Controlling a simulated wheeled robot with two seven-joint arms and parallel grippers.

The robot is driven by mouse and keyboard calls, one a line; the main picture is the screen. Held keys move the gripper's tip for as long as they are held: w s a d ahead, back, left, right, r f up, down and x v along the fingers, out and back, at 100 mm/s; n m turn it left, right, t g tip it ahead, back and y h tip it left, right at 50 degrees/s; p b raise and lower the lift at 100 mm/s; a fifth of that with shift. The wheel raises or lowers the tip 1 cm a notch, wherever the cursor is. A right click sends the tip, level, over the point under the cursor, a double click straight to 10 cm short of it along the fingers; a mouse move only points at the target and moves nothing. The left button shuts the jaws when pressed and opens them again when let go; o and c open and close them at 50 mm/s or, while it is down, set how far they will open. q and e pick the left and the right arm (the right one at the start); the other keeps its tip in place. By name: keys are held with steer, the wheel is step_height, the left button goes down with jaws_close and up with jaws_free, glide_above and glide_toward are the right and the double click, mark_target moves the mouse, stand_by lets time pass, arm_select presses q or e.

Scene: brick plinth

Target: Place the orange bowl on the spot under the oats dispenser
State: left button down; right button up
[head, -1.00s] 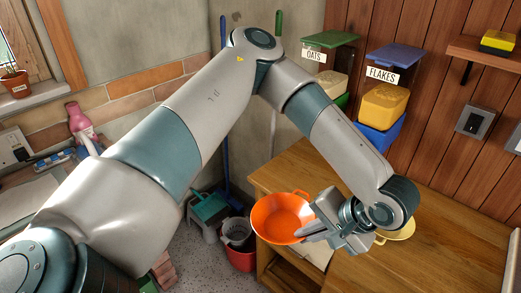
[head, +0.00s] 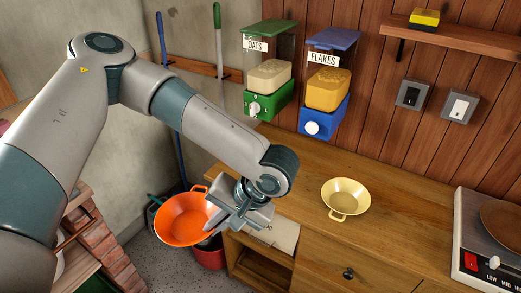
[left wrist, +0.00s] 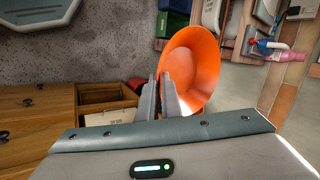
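The oats dispenser (head: 268,75), with a green lid and green base, hangs on the back wall, left of the blue flakes dispenser (head: 327,85). My left gripper (head: 212,213) is shut on the rim of the orange bowl (head: 183,220), at its right side. The bowl is empty, opening upward, and held in the air off the left end of the wooden counter (head: 300,160). In the left wrist view the bowl (left wrist: 192,65) sits at the fingertips. The counter below the oats dispenser is partly hidden by my left arm. My right gripper is out of view.
A yellow bowl (head: 346,195) stands on the counter, right of my gripper. A hotplate (head: 490,240) is at the right. A red bucket (head: 209,255) is on the floor below the orange bowl. The counter between yellow bowl and wall is clear.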

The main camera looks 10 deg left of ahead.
arm_select(q)
steer(key=shift+d, duration=0.15)
steer(key=w+d+f+m+t+h+p, duration=0.4)
steer(key=w+d+f+m+t+p, duration=0.35)
steer(key=d+m, duration=0.45)
steer(key=w+a+f+m+h+p, duration=0.1)
steer(key=a+m+p, duration=0.3)
steer(key=a, duration=0.8)
steer(key=w+a+f+m+h+p, duration=0.2)
steer(key=a+m, duration=0.4)
steer(key=a, duration=0.7)
steer(key=shift+w+f+g+h+p, duration=0.25)
steer(key=shift+w+g+h+p, duration=0.2)
steer(key=shift+w+h+p, duration=0.5)
steer(key=shift+s, duration=0.1)
